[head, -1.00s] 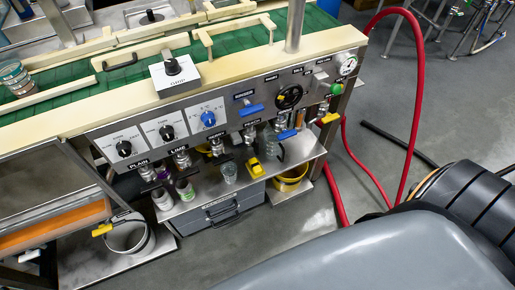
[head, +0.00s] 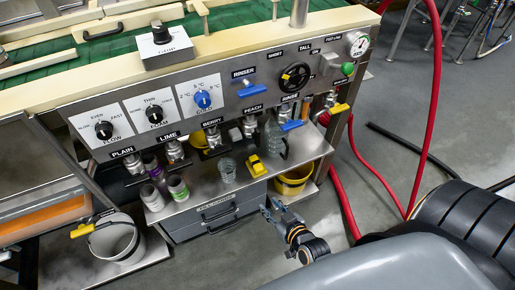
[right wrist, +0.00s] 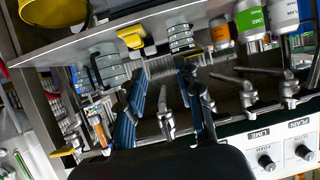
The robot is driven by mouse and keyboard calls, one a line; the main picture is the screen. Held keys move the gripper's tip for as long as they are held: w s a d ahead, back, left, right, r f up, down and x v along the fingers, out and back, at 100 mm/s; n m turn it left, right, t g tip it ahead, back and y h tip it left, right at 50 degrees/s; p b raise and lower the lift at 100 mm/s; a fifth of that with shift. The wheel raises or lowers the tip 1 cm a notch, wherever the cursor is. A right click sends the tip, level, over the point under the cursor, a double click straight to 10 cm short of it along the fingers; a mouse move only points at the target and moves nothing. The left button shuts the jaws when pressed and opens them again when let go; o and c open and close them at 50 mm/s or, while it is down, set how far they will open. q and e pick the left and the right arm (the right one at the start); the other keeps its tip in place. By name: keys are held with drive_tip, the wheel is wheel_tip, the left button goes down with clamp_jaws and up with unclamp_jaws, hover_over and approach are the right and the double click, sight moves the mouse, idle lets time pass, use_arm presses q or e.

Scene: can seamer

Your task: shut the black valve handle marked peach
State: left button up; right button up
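The PEACH label (head: 253,107) is on the steel panel, with its metal valve (head: 249,127) below it. I cannot clearly make out this valve's black handle or its angle. My right gripper (head: 270,208) has come in at the lower middle, in front of the drawer unit and apart from the valves. In the right wrist view, which is turned over, its two blue-padded fingers (right wrist: 163,98) stand apart, open and empty. A metal valve (right wrist: 166,122) shows between them, beyond the tips; its label is hidden. My left gripper is not in view.
A shelf (head: 205,198) under the valves holds cups, a glass (head: 227,170), a yellow block (head: 256,166) and a clear jug (head: 272,138). A yellow bucket (head: 294,182) stands right of the drawers (head: 217,212).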

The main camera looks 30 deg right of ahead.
sight(259, 138)
drive_tip(key=w+d+r+m+t+h+b, duration=0.1)
drive_tip(key=w+d+r+t+b, duration=0.15)
drive_tip(key=r, duration=0.55)
drive_tip(key=w+d+r+t+b, duration=0.1)
drive_tip(key=r+t, duration=0.2)
drive_tip(key=r, duration=0.4)
drive_tip(key=shift+g, duration=0.25)
drive_tip(key=w, duration=0.8)
drive_tip(key=w+b, duration=0.1)
drive_tip(key=w, duration=0.3)
drive_tip(key=shift+w+d+r, duration=0.2)
drive_tip(key=shift+d+r, duration=0.05)
drive_tip(key=shift+d, duration=0.1)
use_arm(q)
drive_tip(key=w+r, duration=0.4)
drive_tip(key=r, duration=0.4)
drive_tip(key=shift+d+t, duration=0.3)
use_arm(e)
drive_tip(key=shift+w, duration=0.55)
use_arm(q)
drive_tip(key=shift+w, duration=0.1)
use_arm(e)
clamp_jaws()
